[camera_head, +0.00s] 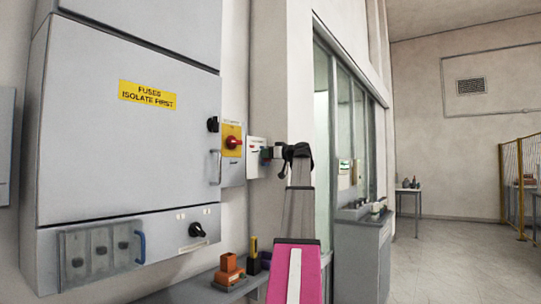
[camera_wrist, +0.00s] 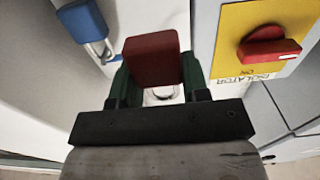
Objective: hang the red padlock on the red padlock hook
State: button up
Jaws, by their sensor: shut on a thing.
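The red padlock (camera_wrist: 152,58) is held between the green fingers of my gripper (camera_wrist: 155,74) in the wrist view, its body facing the camera. In the head view my gripper (camera_head: 268,153) is at a small white board (camera_head: 255,171) on the wall, and the padlock is too small to make out there. A pale round part shows just below the padlock body between the fingers; I cannot tell what it is. I cannot pick out the red padlock hook, nor tell whether the padlock touches it.
A blue padlock (camera_wrist: 84,20) hangs at upper left in the wrist view. A yellow isolator plate with a red knob (camera_wrist: 270,46) is close on the right. In the head view, the grey fuse cabinet (camera_head: 130,175) stands left and an orange block (camera_head: 228,272) sits on a low shelf.

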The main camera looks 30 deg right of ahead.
aim_at(252, 157)
jog(key=shift+x, duration=2.65)
jog(key=shift+w+a+f, duration=0.2)
jog(key=shift+w+f, duration=0.35)
jog(key=shift+f, duration=0.1)
jog(key=o, duration=1)
jog(key=shift+o, duration=0.2)
